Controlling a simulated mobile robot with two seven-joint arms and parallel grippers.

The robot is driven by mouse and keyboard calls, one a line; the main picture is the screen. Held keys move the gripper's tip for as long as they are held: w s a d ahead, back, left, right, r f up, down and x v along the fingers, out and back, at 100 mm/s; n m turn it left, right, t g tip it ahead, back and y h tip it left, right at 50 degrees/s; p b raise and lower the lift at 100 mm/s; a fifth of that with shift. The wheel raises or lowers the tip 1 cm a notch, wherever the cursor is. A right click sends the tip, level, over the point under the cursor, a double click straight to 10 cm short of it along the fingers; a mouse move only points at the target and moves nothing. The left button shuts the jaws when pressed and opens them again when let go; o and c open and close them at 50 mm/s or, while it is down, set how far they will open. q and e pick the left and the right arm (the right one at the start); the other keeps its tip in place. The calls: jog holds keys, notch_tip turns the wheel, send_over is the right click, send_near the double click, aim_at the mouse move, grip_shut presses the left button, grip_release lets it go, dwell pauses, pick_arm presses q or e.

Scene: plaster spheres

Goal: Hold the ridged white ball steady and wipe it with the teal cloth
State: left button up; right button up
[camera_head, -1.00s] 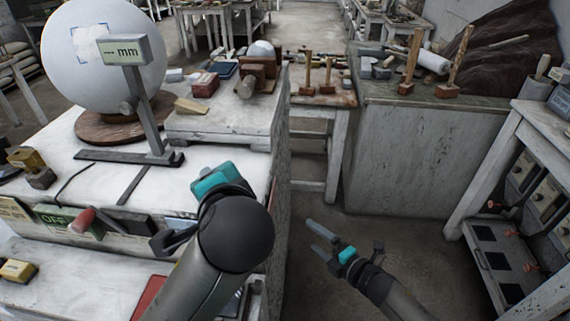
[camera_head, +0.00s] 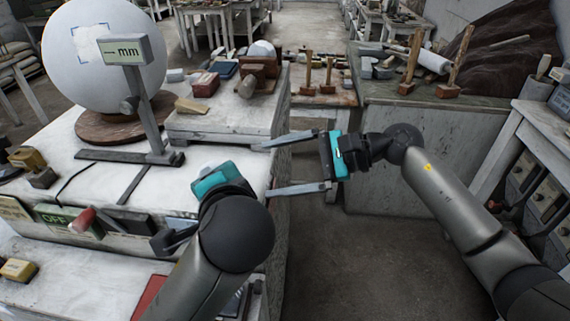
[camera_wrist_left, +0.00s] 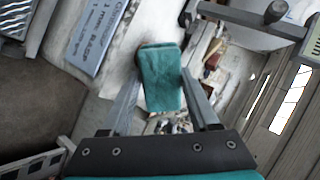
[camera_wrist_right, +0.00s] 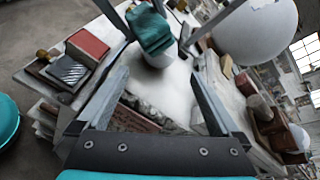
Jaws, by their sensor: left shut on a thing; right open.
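A large white ball (camera_head: 95,60) rests on a round brown base at the left of the worktop; its face looks smooth and I make out no ridges. My left gripper (camera_wrist_left: 162,74) is shut on the folded teal cloth (camera_wrist_left: 162,88), low over the worktop in front of the ball and apart from it. The cloth also shows in the right wrist view (camera_wrist_right: 150,28), above a pale rounded piece whose nature I cannot tell. My right gripper (camera_head: 268,167) is open and empty, fingers pointing left over the worktop's right edge.
A gauge marked mm (camera_head: 124,50) stands close before the ball. A smaller white ball (camera_head: 261,49) sits behind, by a brown wooden block. A red block (camera_head: 205,85) and a wooden wedge (camera_head: 190,106) lie near. Floor lies open right of the worktop.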

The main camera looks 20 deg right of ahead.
jog(key=x, duration=1.1)
jog(key=shift+r, duration=0.1)
jog(key=c, duration=1.3)
dwell(0.4)
